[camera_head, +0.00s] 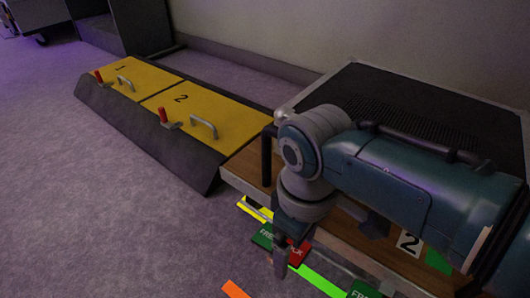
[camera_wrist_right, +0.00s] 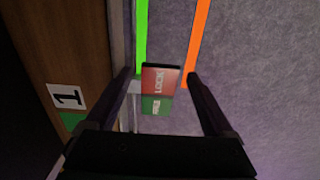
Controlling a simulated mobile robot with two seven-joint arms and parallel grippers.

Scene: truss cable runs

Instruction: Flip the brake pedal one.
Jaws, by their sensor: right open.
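Brake pedal one (camera_wrist_right: 160,90) is a small plate with a red LOCK half and a green FREE half. It sticks out from the side of the wooden case near the label 1 (camera_wrist_right: 66,97). In the head view its green half (camera_head: 264,236) shows left of my right gripper (camera_head: 281,268), and its red half is partly covered. In the wrist view my right gripper (camera_wrist_right: 160,77) is open, its fingers apart on either side of the pedal, with nothing held. I cannot tell whether it touches the pedal, or which half is pressed down. My left gripper is not in view.
A second pedal (camera_head: 364,291) is at the bottom edge, below the label 2 (camera_head: 409,242). The case (camera_head: 245,168) has a black ribbed top. A ramp with yellow lids (camera_head: 208,110), handles and red levers lies at left. Green (camera_wrist_right: 142,35) and orange (camera_wrist_right: 198,40) floor strips run alongside.

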